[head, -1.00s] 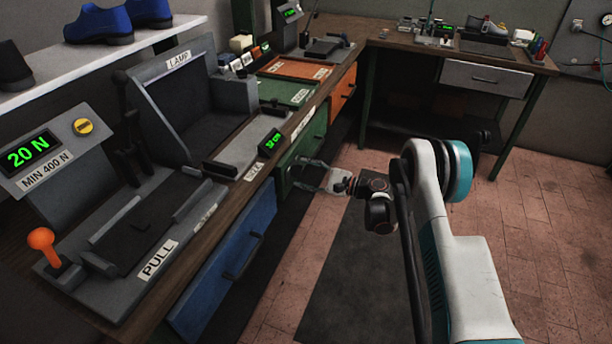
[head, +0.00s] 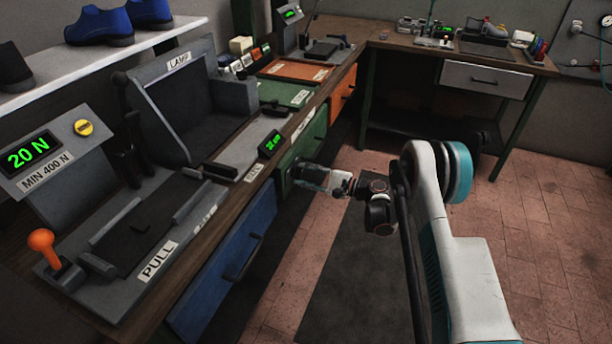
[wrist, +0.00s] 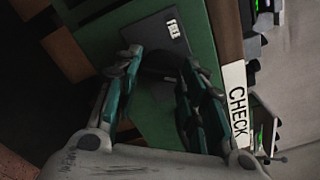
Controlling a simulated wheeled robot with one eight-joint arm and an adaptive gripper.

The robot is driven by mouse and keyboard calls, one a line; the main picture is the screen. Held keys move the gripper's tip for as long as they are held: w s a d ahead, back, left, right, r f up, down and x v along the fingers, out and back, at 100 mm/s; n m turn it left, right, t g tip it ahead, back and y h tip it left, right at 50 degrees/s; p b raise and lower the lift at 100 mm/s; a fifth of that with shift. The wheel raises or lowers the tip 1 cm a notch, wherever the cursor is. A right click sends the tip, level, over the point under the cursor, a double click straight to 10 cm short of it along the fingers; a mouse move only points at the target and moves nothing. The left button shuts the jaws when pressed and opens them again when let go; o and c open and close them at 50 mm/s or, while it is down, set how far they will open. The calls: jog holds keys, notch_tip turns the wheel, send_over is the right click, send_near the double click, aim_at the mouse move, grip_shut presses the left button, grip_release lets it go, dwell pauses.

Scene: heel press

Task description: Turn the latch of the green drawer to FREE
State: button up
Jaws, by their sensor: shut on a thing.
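The green drawer (head: 313,134) is in the bench front in the head view, and its green front (wrist: 195,40) fills the middle of the wrist view. A dark plate with a small white label (wrist: 173,28) sits on that front; the label is too small to read. My gripper (head: 303,172) is at the drawer front. In the wrist view my gripper (wrist: 160,72) has a finger on each side of the dark latch (wrist: 162,58) and is shut on it. The fingers hide part of the latch, so I cannot tell its exact setting.
A blue drawer (head: 235,258) with a dark handle is nearer, left of my gripper. An orange drawer (head: 343,92) is farther along. A white CHECK label (wrist: 237,103) is on the bench edge.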

jog(key=n, duration=0.4)
jog(key=shift+n, duration=0.3)
jog(key=n, duration=0.3)
jog(key=shift+f+n, duration=0.1)
jog(key=shift+n, duration=0.2)
jog(key=shift+s+f+n, duration=0.1)
jog(key=shift+n, duration=3.8)
jog(key=o, duration=1.1)
jog(key=shift+c, duration=0.2)
jog(key=v, duration=1.2)
